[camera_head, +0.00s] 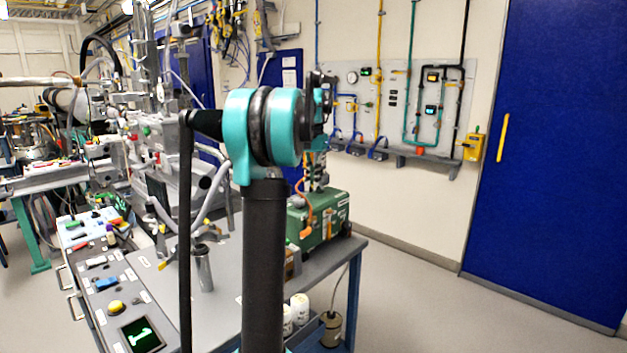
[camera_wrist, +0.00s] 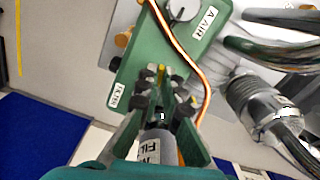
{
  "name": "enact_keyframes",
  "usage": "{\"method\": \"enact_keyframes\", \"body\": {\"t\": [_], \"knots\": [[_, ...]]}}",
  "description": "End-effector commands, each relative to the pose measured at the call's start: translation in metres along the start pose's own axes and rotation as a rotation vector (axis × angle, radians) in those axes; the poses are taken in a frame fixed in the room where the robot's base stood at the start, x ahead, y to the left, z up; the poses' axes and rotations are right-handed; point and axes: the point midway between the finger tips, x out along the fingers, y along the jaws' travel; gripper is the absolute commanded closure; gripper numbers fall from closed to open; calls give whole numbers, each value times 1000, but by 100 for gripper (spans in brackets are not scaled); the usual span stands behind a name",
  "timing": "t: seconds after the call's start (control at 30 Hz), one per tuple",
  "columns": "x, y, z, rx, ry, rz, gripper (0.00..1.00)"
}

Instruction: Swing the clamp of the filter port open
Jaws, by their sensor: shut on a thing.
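In the wrist view my gripper (camera_wrist: 165,107) reaches up from the bottom edge, its two fingers close together. A grey-white cylinder (camera_wrist: 158,146) with a partly readable label, "FIL", sits between the fingers, and they are shut on it. Beyond the fingertips is a green case (camera_wrist: 160,48) with an "A AIR" label and a second label. The green case also shows in the head view (camera_head: 332,212), on the bench behind my arm. I cannot clearly make out the filter port or its clamp. In the head view my arm hides the gripper.
A ribbed metal connector (camera_wrist: 262,100) with thick cables lies right of the fingers. The grey bench (camera_head: 225,270) carries a metal cylinder (camera_head: 203,270) and a control panel (camera_head: 110,290). Floor is clear at right, before the blue door (camera_head: 555,150).

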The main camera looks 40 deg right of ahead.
Motion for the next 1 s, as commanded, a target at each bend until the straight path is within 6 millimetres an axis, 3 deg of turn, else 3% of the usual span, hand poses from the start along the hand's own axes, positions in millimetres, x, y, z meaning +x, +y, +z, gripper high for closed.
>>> {"method": "enact_keyframes", "body": {"t": [0.47,1.0], "knots": [[0,8,-1,-68,0,0,100],[0,51,-16,-507,1,0,100]]}}
